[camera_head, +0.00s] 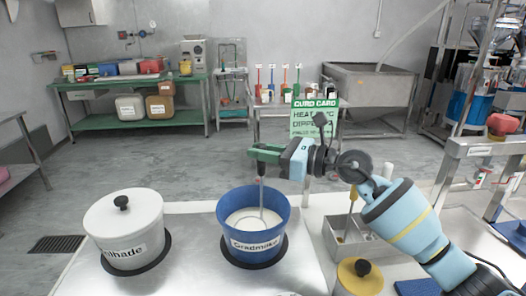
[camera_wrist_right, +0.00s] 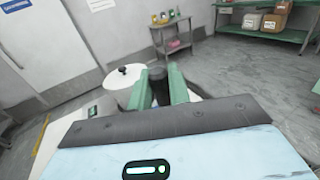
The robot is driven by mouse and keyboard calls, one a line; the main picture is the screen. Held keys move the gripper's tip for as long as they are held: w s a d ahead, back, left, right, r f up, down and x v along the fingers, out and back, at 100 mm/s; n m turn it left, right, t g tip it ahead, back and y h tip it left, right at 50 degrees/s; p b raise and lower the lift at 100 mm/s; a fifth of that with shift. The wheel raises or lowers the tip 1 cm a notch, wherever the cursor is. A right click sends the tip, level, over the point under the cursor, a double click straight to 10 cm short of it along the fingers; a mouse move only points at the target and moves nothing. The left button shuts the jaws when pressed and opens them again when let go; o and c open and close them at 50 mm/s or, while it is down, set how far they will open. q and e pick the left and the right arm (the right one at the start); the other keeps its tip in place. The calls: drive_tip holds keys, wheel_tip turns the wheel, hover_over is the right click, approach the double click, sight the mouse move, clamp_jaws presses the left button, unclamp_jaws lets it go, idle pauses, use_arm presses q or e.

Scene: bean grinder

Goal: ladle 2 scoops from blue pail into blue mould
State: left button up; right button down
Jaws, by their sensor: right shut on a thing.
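The blue pail (camera_head: 253,240) stands open on a dark round base on the worktop, with white contents inside and a printed label on its front. My right gripper (camera_head: 266,153) is above the pail, shut on the upper end of a thin ladle (camera_head: 261,182). The ladle hangs about upright, its lower end inside the pail; its bowl is not clear. In the right wrist view the dark end of the handle (camera_wrist_right: 157,76) shows between the green fingers. A blue object (camera_head: 516,234) is cut off at the right edge; I cannot tell if it is the mould. My left gripper is out of view.
A white lidded pail (camera_head: 124,230) stands left of the blue pail. A metal bin (camera_head: 346,236) and a yellow-lidded container (camera_head: 360,278) are to the right, near my right arm. A green sign (camera_head: 313,120) stands behind. Worktop between the two pails is clear.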

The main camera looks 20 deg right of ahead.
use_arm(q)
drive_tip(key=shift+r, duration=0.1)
use_arm(e)
drive_tip(key=shift+r, duration=0.15)
